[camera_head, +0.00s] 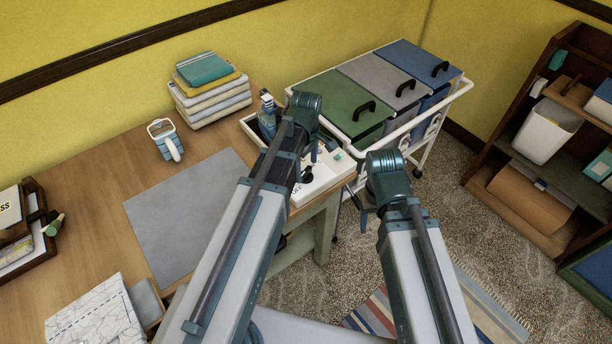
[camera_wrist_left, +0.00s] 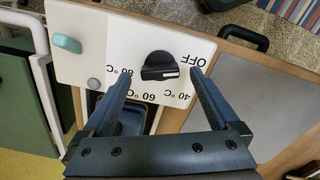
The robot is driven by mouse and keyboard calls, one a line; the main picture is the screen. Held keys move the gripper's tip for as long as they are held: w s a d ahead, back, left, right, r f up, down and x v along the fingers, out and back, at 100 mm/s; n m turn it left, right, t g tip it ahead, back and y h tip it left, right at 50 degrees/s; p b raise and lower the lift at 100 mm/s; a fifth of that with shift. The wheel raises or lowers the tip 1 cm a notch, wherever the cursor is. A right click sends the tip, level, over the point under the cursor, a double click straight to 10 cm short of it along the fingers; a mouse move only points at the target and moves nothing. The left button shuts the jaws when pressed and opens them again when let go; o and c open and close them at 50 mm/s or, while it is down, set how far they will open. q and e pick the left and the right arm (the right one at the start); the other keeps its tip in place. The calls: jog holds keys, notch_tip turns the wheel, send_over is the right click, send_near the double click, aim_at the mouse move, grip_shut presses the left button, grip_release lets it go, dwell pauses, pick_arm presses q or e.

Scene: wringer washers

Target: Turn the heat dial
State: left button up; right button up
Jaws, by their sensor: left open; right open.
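The heat dial (camera_wrist_left: 160,66) is a black knob with a small white mark, set on a white panel (camera_wrist_left: 78,30) in the left wrist view. OFF, 40 °C, 60 °C and 80 °C are printed around it, upside down in this view. My left gripper (camera_wrist_left: 161,76) is open, with one fingertip on either side of the dial and visible gaps to it.
The panel also carries a teal knob (camera_wrist_left: 67,43) and a grey button (camera_wrist_left: 94,84). A cart with green, grey and blue lidded bins (camera_head: 375,85) stands behind.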

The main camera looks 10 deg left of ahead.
pick_arm(q)
jog(key=shift+f+b, duration=0.35)
jog(key=shift+f, duration=0.4)
jog(key=c, duration=1.4)
